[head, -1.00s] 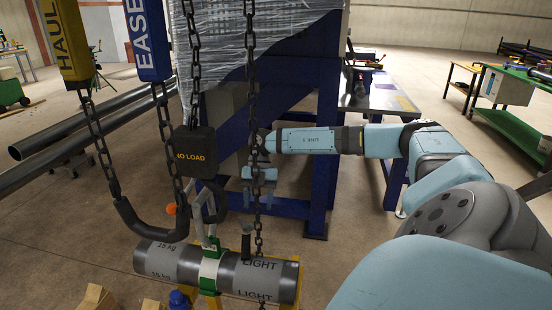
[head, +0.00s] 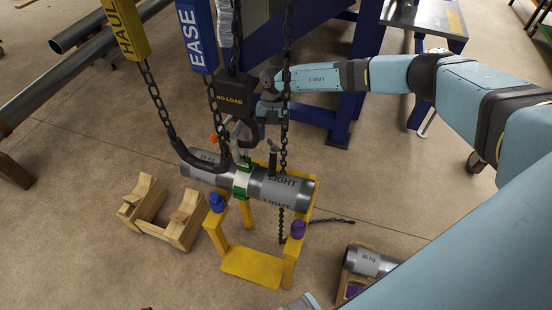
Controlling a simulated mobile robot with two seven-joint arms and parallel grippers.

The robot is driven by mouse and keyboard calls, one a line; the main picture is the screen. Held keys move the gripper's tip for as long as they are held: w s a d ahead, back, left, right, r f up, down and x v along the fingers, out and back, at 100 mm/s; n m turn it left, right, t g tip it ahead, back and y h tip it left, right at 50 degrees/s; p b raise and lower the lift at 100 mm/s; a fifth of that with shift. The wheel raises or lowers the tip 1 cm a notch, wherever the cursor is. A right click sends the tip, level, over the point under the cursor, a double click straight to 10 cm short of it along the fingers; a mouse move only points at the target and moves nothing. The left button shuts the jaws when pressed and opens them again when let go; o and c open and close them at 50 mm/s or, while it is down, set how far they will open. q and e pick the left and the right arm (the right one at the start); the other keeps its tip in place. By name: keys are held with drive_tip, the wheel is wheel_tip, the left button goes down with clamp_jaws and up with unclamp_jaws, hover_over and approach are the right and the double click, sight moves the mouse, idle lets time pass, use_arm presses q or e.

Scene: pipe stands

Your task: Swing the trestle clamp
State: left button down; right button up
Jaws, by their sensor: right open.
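A grey pipe (head: 284,190) marked LIGHT lies across a yellow trestle (head: 252,266). A green clamp band (head: 242,181) wraps the middle of the pipe, with a light grey arm rising from it behind the chain hardware. A short black handle (head: 274,160) stands up just right of the band. My right gripper (head: 267,114) is open above and behind the pipe, just right of the NO LOAD block (head: 236,99). A hanging chain crosses in front of it and partly hides it. I cannot tell whether it touches anything. My left gripper is out of view.
Chains hang from the yellow HAUL tag (head: 127,30) and blue EASE tag (head: 197,38) to a black curved sling bar (head: 190,158) at the pipe's left. A wooden cradle (head: 160,212) stands left. Another pipe piece (head: 368,262) lies lower right. Blue frame legs stand behind.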

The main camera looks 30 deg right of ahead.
sight(272, 168)
drive_tip(key=x, duration=1)
drive_tip(key=shift+s+f, duration=0.2)
drive_tip(key=shift+f, duration=0.15)
clamp_jaws()
